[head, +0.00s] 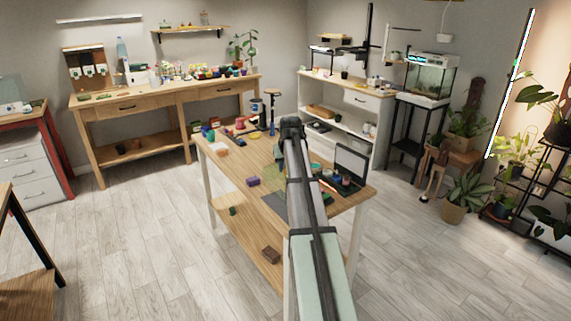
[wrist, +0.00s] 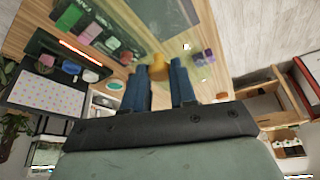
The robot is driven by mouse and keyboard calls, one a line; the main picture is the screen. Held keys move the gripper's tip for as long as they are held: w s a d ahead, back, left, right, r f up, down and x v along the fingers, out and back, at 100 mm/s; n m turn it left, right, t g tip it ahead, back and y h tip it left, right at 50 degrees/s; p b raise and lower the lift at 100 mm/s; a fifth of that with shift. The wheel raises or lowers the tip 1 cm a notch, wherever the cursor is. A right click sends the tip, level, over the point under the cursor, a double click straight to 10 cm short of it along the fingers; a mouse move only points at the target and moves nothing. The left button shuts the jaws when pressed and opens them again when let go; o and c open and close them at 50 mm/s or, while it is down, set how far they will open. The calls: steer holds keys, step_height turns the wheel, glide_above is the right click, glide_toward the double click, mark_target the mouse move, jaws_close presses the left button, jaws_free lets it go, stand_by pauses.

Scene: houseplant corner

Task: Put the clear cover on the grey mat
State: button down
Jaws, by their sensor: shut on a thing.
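My gripper (wrist: 158,88) is shut on the yellow-brown knob (wrist: 158,70) of the clear cover, one blue finger on each side. The cover's clear body is hard to make out against the table in the wrist view. In the head view a faint yellowish see-through shape (head: 262,158), likely the cover, shows left of my arm; my arm hides the grip there. The grey mat (head: 273,207) lies on the wooden table, left of my arm and partly hidden by it. A grey rectangle, likely the mat (wrist: 160,10), shows beyond the fingers in the wrist view.
A purple block (head: 252,182) lies beside the mat; it also shows in the wrist view (wrist: 203,57). A dark tray (wrist: 85,38) holds several coloured items.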

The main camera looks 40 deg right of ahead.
step_height(320, 180, down, 6)
steer(key=shift+f, duration=0.25)
stand_by(0.6)
steer(key=shift+f, duration=0.15)
stand_by(0.8)
steer(key=c, duration=0.8)
jaws_free()
steer(key=shift+o, duration=0.2)
steer(key=o, duration=0.4)
steer(key=shift+r, duration=0.2)
steer(key=shift+r, duration=3.3)
